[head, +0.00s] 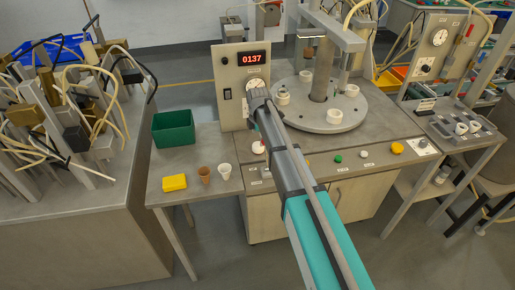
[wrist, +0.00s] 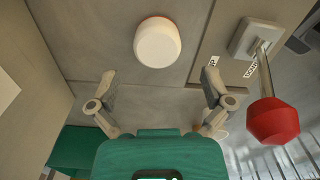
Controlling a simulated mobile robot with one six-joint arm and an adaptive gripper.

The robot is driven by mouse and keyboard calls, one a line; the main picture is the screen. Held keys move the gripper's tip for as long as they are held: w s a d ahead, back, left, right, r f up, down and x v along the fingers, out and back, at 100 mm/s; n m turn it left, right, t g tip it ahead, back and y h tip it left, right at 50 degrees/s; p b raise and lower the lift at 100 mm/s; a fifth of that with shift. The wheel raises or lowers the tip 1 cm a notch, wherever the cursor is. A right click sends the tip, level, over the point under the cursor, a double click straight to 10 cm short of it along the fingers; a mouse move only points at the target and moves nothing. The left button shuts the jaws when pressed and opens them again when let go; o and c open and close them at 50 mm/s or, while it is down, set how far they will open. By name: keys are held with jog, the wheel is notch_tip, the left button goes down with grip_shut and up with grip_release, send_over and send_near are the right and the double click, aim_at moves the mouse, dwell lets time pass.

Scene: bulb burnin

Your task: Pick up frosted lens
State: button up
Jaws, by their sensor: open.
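A round, whitish, domed piece with an orange-red rim, which looks like the frosted lens (wrist: 157,44), sits on the grey bench top in the upper middle of the wrist view. In the head view the lens (head: 258,149) shows as a small white spot below the end of my arm. My gripper (wrist: 160,76) is open and empty in the wrist view, its two fingers spread wide. The lens lies ahead of the gap between the fingertips, apart from both. In the head view my arm hides most of the gripper.
A lever with a red knob (wrist: 272,121) stands right of my right finger. A side table holds a green bin (head: 173,128), a yellow block (head: 174,182), a brown cup (head: 204,174) and a white cup (head: 225,171). The display panel (head: 232,100) and round turntable (head: 318,122) stand behind.

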aim_at(258, 145)
jog(key=shift+f, duration=0.15)
jog(key=shift+w+a+f+b, duration=0.1)
jog(key=shift+f+b, duration=2.4)
jog(key=shift+b, duration=0.1)
jog(key=c, duration=0.7)
